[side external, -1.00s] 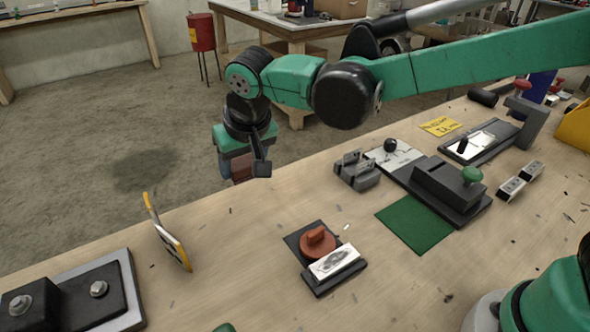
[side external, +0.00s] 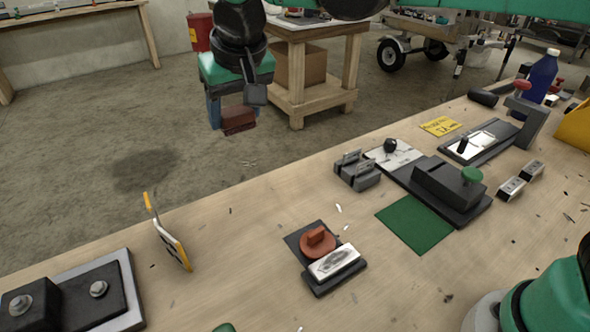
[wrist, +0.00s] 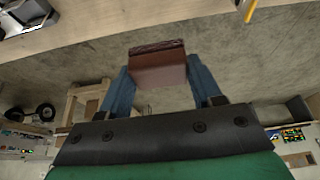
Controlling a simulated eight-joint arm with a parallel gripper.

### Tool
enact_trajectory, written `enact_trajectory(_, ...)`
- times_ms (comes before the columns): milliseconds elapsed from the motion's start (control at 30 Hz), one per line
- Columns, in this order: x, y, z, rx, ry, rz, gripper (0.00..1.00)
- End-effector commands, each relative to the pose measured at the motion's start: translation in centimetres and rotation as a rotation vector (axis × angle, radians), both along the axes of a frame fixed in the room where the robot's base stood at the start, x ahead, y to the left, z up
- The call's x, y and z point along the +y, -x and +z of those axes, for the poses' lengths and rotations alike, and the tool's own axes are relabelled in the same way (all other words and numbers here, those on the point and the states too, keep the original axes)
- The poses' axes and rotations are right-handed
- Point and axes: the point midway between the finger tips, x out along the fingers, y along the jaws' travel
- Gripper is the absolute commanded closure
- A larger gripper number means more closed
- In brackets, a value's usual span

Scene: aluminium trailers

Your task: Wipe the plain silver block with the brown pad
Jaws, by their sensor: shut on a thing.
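My gripper (side external: 229,108) is shut on the brown pad (side external: 238,121) and holds it in the air beyond the bench's far edge. In the wrist view the brown pad (wrist: 158,68) sits between the two blue fingers of my gripper (wrist: 160,84). A silver block (side external: 334,261) with a dark smudge on its top lies on a dark base on the bench, beside a red-brown knob (side external: 317,241). The pad is well apart from this block, up and to its left in the side view.
A yellow-edged upright piece (side external: 168,235) stands left on the bench (side external: 235,245). A black bolted fixture (side external: 68,300) is at lower left. Grey clamps (side external: 357,170), a green mat (side external: 416,224) and a black fixture with a green knob (side external: 472,175) lie to the right.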

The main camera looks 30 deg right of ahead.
Motion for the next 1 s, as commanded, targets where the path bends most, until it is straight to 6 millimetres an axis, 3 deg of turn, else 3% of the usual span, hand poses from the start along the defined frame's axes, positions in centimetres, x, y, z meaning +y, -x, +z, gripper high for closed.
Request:
enact_trajectory(267,-2.0,1.4,-0.9,0.000,-0.001,0.089,0.84)
enact_trajectory(367,-4.0,3.2,-2.1,-0.001,-0.002,0.194,0.84)
enact_trajectory(633,-8.9,10.1,-6.6,-0.001,-0.004,0.545,0.84)
enact_trajectory(800,-10.2,13.6,-9.0,-0.001,-0.003,0.711,0.84)
enact_trajectory(1000,-10.6,15.1,-10.3,-0.001,-0.002,0.785,0.84)
